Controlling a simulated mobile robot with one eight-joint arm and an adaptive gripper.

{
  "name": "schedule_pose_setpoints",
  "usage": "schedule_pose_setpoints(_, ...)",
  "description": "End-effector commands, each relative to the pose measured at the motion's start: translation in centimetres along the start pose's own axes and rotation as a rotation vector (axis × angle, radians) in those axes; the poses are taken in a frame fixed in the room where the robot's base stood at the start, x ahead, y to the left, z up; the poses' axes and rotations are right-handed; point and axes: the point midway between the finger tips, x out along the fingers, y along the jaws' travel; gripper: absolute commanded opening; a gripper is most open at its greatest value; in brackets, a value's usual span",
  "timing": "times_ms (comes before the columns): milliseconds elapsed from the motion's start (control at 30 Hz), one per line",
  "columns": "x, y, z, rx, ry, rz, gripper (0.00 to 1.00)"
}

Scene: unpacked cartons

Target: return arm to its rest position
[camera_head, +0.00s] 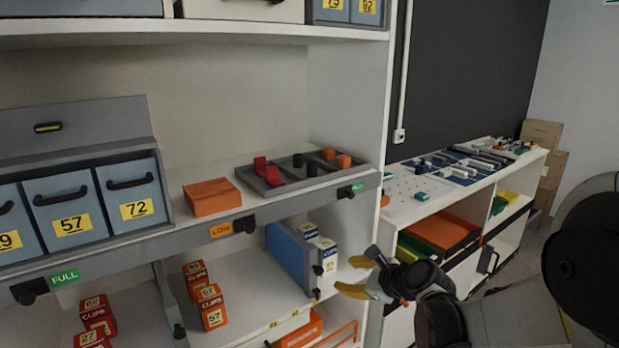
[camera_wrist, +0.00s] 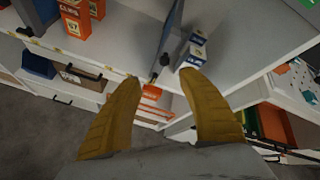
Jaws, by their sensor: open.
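My gripper (camera_head: 357,277) is open and empty in front of the right end of the shelf unit in the head view. Its two yellow fingers spread apart in the wrist view (camera_wrist: 160,84), with nothing between them. My dark arm runs from the gripper to the lower right of the head view. Ahead of the fingers, a blue divider panel (camera_head: 291,258) stands on the lower shelf, with white and blue clips boxes (camera_head: 322,250) beside it. The fingers look apart from these boxes, though the exact gap is hard to tell.
Orange clips boxes (camera_head: 211,306) stand on the lower shelf. Above are an orange box (camera_head: 212,197), a grey divided tray (camera_head: 312,180) and numbered grey bins (camera_head: 66,214). A white workbench (camera_head: 405,208) with small parts stands at right. Grey floor shows below the shelves in the wrist view.

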Motion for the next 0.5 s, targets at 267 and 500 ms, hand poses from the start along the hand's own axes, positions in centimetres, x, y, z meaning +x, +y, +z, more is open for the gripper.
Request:
schedule_pose_setpoints(267,-11.2,4.2,1.7,-0.815,0.183,0.131,0.48)
schedule_pose_setpoints(500,-20.4,9.1,-0.3,-1.496,0.294,0.337,0.48)
